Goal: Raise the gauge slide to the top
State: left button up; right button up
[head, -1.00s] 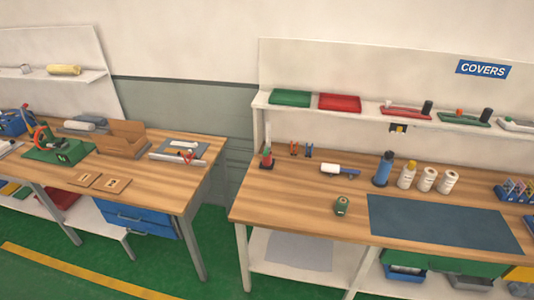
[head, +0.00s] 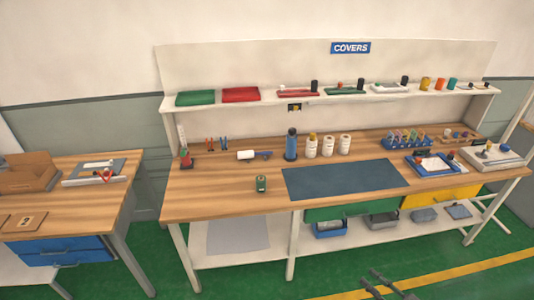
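A small upright gauge (head: 184,148) stands at the back left corner of the long workbench. It has a pale thin column and a red and dark part low on it, which looks like the slide (head: 186,158). Its details are too small to read. My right gripper (head: 369,278) shows at the bottom edge, dark, with its two fingers apart and nothing between them. It is well in front of the bench, far from the gauge. My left gripper is out of view.
The workbench (head: 225,195) carries a dark mat (head: 345,180), a blue bottle (head: 291,145), several white bottles and a small green item (head: 261,184). A shelf (head: 330,100) runs above. Another table (head: 110,200) stands left, with a gap between. Green floor in front is clear.

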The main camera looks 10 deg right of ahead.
aim_at(185, 149)
jog(key=z, duration=0.45)
jog(key=i, duration=1.75)
jog(key=u, duration=1.65)
jog(key=i, duration=0.75)
jog(key=u, duration=0.8)
